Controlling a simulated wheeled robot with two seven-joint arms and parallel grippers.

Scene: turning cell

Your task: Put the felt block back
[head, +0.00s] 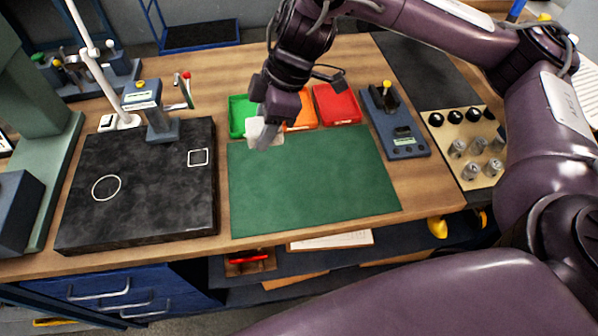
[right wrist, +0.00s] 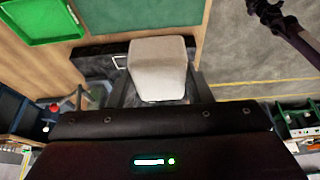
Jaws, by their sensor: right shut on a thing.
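My right gripper (head: 266,122) is shut on the pale grey-white felt block (head: 263,133). In the head view it holds the block over the upper left corner of the green mat (head: 310,190), just in front of the green tray (head: 238,117). In the right wrist view the felt block (right wrist: 159,68) sits between the two fingers. I cannot tell its exact height above the bench. A dark arm end (right wrist: 270,15), which looks like my left one, shows at the top right of the right wrist view; its jaws are unclear.
The black surface plate (head: 140,205) lies left of the mat, with a gauge stand (head: 157,118) at its back. Orange (head: 302,115) and red (head: 337,104) trays stand behind the mat. A blue-grey device (head: 396,125) and a knob board (head: 465,145) are at right. The mat is bare.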

